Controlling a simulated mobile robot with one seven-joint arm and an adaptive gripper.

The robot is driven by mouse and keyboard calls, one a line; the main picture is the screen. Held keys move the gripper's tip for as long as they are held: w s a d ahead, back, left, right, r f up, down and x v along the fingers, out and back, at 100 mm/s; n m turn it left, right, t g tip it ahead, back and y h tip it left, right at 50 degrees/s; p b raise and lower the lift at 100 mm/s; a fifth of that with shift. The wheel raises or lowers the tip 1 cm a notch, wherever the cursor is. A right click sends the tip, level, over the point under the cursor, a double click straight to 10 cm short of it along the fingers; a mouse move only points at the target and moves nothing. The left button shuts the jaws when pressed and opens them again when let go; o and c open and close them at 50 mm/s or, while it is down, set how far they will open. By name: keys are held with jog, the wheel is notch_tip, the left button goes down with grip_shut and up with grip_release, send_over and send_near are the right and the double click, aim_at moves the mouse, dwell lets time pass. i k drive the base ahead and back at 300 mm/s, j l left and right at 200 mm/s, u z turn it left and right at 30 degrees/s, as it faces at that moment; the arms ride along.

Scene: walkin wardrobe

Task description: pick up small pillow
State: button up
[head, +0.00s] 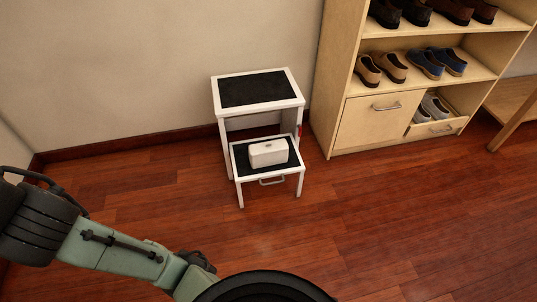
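A small white block-like object (268,153) with rounded edges and a small dark mark on top lies on the lower step of a white step stool (285,106). It is the only thing on the stool; I cannot tell whether it is a pillow or a box. No other pillow shows. My arm (110,251) reaches in from the lower left, well short of the stool. Its far end runs behind a dark round part of my body at the bottom edge, so I cannot make out my gripper's fingers.
A light wooden shoe cabinet (345,70) stands right of the stool, with several pairs of shoes and a partly open lower drawer (437,127). A wooden bench or table (512,105) stands at the right edge. The red-brown floor (350,215) before the stool is clear.

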aim_at(274, 152)
jog(key=i+l+u, duration=0.15)
jog(key=l, duration=0.35)
jog(key=i+l+u, duration=0.2)
jog(key=l, duration=0.3)
jog(key=i+l+u, duration=0.15)
jog(key=l, duration=0.4)
jog(key=l+u, duration=0.15)
jog(key=l, duration=0.4)
jog(key=i+l+u, duration=0.1)
jog(key=l, duration=0.25)
jog(key=i+l+u, duration=0.1)
jog(key=l, duration=0.3)
jog(key=i+l+u, duration=0.15)
jog(key=l, duration=0.2)
jog(key=i, duration=0.3)
